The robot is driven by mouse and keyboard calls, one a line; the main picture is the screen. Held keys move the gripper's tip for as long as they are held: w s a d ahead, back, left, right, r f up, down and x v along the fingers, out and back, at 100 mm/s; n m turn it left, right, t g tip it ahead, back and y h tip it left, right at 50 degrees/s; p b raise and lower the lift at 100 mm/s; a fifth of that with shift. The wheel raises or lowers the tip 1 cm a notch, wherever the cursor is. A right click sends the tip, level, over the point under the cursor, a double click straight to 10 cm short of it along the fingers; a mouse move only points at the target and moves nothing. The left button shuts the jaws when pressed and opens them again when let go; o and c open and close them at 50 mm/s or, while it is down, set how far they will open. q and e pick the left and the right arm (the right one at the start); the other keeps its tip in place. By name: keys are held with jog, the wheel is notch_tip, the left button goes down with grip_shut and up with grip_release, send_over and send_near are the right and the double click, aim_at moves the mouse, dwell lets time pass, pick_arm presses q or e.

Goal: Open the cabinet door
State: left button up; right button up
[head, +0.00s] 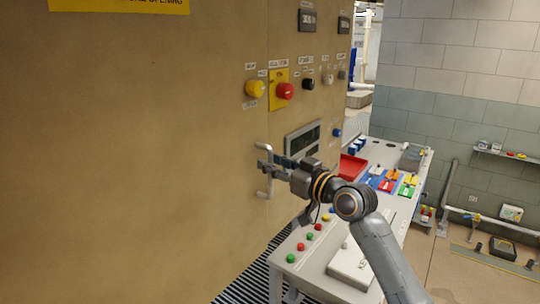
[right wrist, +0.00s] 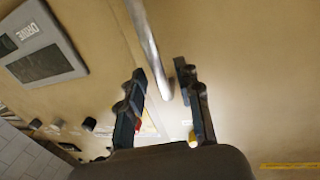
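The cabinet door (head: 150,160) is a large flat tan panel filling the left of the head view, and it looks shut. Its handle (head: 269,183) is an upright metal bar near the door's right side. My right gripper (head: 268,161) is at the handle, reaching in from the right. In the right wrist view the two dark fingers (right wrist: 163,82) stand apart, with the handle bar (right wrist: 148,45) running down between them. The bar does not clearly touch either finger. My left gripper is not in view.
Yellow, red and black knobs (head: 285,91) and a grey display (head: 303,139) are on the panel by the handle. A white workbench (head: 340,238) with buttons, a red tray (head: 352,167) and coloured parts stands to the right, under my right arm.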

jog(key=shift+x, duration=0.8)
grip_shut()
